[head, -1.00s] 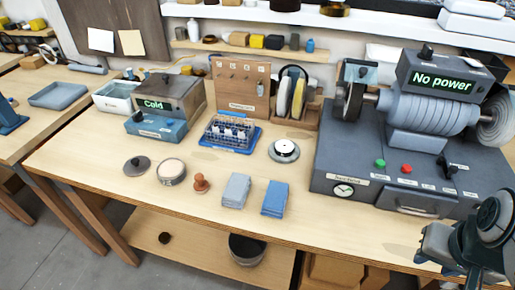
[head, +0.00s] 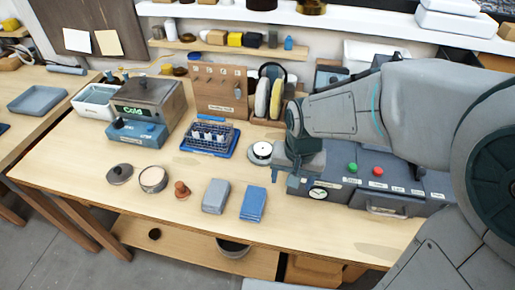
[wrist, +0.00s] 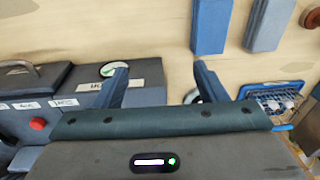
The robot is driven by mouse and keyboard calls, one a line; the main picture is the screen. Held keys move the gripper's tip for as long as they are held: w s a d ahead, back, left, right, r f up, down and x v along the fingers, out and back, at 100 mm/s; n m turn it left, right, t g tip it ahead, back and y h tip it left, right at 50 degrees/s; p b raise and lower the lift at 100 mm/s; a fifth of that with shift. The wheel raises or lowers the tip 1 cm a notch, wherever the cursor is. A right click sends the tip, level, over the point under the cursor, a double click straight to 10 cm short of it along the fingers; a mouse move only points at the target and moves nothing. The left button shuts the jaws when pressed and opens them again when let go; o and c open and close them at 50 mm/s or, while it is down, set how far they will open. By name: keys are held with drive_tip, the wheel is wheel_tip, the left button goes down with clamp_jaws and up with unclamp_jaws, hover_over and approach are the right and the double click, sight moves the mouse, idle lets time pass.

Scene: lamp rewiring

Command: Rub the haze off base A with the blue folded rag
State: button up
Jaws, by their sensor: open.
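The blue folded rag (head: 253,204) lies flat on the bench near its front edge. It also shows at the top of the wrist view (wrist: 208,25). A round metal base (head: 260,152) with a pale top stands on the bench behind the rag. I can read no letter on it, so I cannot tell if it is base A, and haze on it cannot be made out. My gripper (head: 286,172) is above the bench, just right of this base and behind the rag. In the wrist view my gripper (wrist: 160,70) has its two fingers apart with nothing between them.
A grey-blue folded rag (head: 215,196) lies left of the blue one. A brown knobbed piece (head: 181,189), an open round tin (head: 153,179) and a dark lid (head: 120,174) are further left. A blue tray with a wire rack (head: 209,138) stands behind. The dark machine (head: 400,196) fills the right.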

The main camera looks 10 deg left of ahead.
drive_tip(key=g+p, duration=0.1)
drive_tip(key=p, duration=0.2)
approach(253, 200)
drive_tip(key=shift+w+d+f+h, duration=0.1)
drive_tip(key=shift+d+f+h, duration=0.05)
drive_tip(key=shift+f+h, duration=0.15)
drive_tip(key=shift+a+f, duration=0.4)
drive_tip(key=shift+a, duration=0.05)
drive_tip(key=shift+f+b, duration=3.15)
drive_tip(key=shift+f, duration=0.85)
drive_tip(key=c, duration=0.6)
drive_tip(key=shift+r+p, duration=1.9)
drive_tip(key=shift+r, duration=0.7)
drive_tip(key=shift+c, duration=0.2)
